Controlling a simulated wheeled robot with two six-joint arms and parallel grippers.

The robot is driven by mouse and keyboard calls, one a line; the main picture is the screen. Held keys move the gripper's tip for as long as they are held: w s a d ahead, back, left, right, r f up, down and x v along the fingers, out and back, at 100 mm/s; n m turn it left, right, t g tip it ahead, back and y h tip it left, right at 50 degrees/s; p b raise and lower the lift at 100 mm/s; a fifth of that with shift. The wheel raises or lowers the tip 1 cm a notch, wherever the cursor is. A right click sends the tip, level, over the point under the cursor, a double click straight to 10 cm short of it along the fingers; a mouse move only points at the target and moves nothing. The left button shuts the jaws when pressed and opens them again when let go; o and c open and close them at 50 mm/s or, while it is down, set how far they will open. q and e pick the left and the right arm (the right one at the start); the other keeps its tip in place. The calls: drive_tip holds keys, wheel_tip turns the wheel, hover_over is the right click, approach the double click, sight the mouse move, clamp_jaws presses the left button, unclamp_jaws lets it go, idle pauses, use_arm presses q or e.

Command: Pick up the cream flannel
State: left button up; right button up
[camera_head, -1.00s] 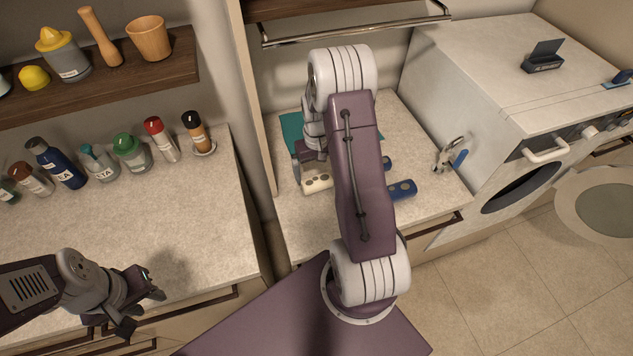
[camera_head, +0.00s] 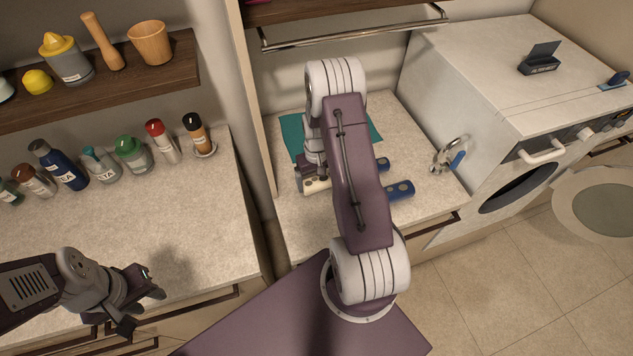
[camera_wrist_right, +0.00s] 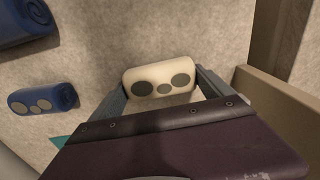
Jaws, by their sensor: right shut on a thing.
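The cream flannel (camera_wrist_right: 161,78) is a rolled cream cloth with several grey spots, in the right wrist view between the fingers of my right gripper (camera_wrist_right: 163,85). In the head view its end (camera_head: 317,186) shows at the gripper on the middle counter, partly hidden by my right arm. My right gripper is shut on it; whether it is clear of the counter I cannot tell. My left gripper (camera_head: 143,290) is over the front of the left counter, apart from all objects; its fingers look spread.
Blue rolls with spots (camera_head: 400,190) lie right of my right gripper. A teal cloth (camera_head: 292,136) lies behind it. A wooden panel (camera_wrist_right: 262,110) stands close beside the right gripper. Several bottles (camera_head: 133,152) line the left counter. A washing machine (camera_head: 500,100) is at right.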

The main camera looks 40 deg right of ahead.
wheel_tip(320, 180, up, 4)
drive_tip(key=shift+d+f+b, duration=0.1)
drive_tip(key=shift+f+b, duration=0.15)
drive_tip(key=shift+b, duration=0.35)
drive_tip(key=s+d+r+b, duration=0.2)
drive_tip(key=d+r, duration=0.5)
drive_tip(key=d, duration=0.4)
drive_tip(key=shift+s+d+r, duration=0.15)
drive_tip(key=shift+s+r, duration=0.05)
drive_tip(key=n+b, duration=0.1)
hover_over(317, 179)
drive_tip(key=a, duration=0.1)
wheel_tip(317, 179, down, 2)
drive_tip(key=shift+f, duration=0.1)
drive_tip(key=s+a+f+n+b, duration=0.1)
drive_tip(key=s+a, duration=0.3)
drive_tip(key=a, duration=1)
drive_tip(key=shift+a+f+n, duration=0.35)
drive_tip(key=shift+f+n, duration=0.05)
drive_tip(key=shift+f, duration=0.15)
